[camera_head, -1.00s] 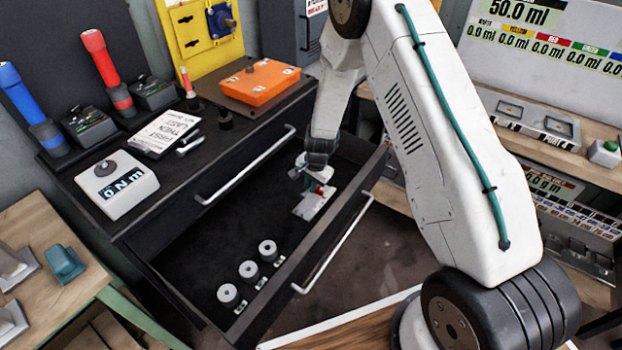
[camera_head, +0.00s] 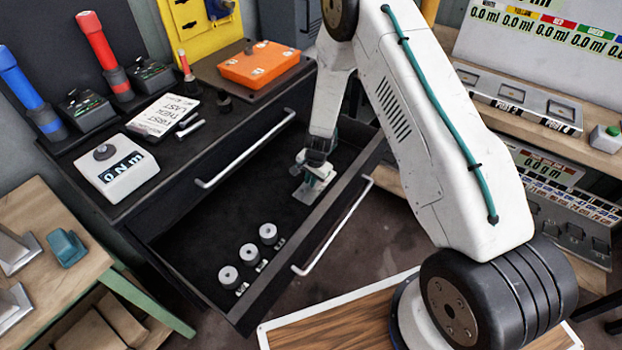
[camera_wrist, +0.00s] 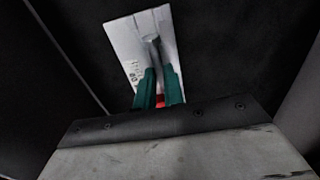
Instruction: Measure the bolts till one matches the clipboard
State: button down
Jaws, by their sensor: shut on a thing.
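My gripper (camera_head: 317,172) reaches down into the open drawer at its right end. In the wrist view its teal fingers (camera_wrist: 159,88) are shut on a grey bolt-like piece (camera_wrist: 152,48), with a red part between them. A white plate (camera_wrist: 134,42) with small dark marks lies just beyond the fingertips. The plate also shows under the gripper in the head view (camera_head: 306,194). I cannot tell whether the piece touches the plate. A white lettered board (camera_head: 162,115), perhaps the clipboard, lies on the cabinet top. A silver bolt-like piece (camera_head: 190,128) is beside it.
Several grey cylinders (camera_head: 249,253) with small tags stand in the drawer's near part. The drawer floor (camera_head: 205,225) left of them is clear. Drawer walls and the front handle (camera_head: 333,225) border my gripper. An N.m meter (camera_head: 125,172) and an orange case (camera_head: 260,65) sit on top.

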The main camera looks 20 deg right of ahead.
jog(key=c, duration=1.4)
grip_release()
jog(key=shift+r, duration=0.1)
notch_tip(320, 180, up, 8)
jog(key=shift+s+d, duration=0.35)
jog(key=shift+s, duration=0.1)
jog(key=s+r+n, duration=0.2)
jog(key=s+r, duration=0.1)
jog(key=r, duration=0.6)
jog(key=s+r+n, duration=0.1)
jog(key=s+r, duration=0.2)
jog(key=r, duration=0.6)
jog(key=s+r+n, duration=0.2)
jog(key=s+r, duration=0.2)
jog(key=r, duration=0.5)
jog(key=s+r+n, duration=0.2)
jog(key=s+r, duration=0.2)
jog(key=s, duration=0.5)
jog(key=s+d+r+n, duration=0.1)
jog(key=s+r+n, duration=0.1)
jog(key=s+r, duration=0.3)
jog(key=s+d+r+n+h, duration=0.1)
jog(key=s+r, duration=0.4)
jog(key=s, duration=0.8)
jog(key=shift+s+d+n, duration=0.15)
jog(key=shift+d+n, duration=0.1)
jog(key=shift+n, duration=0.25)
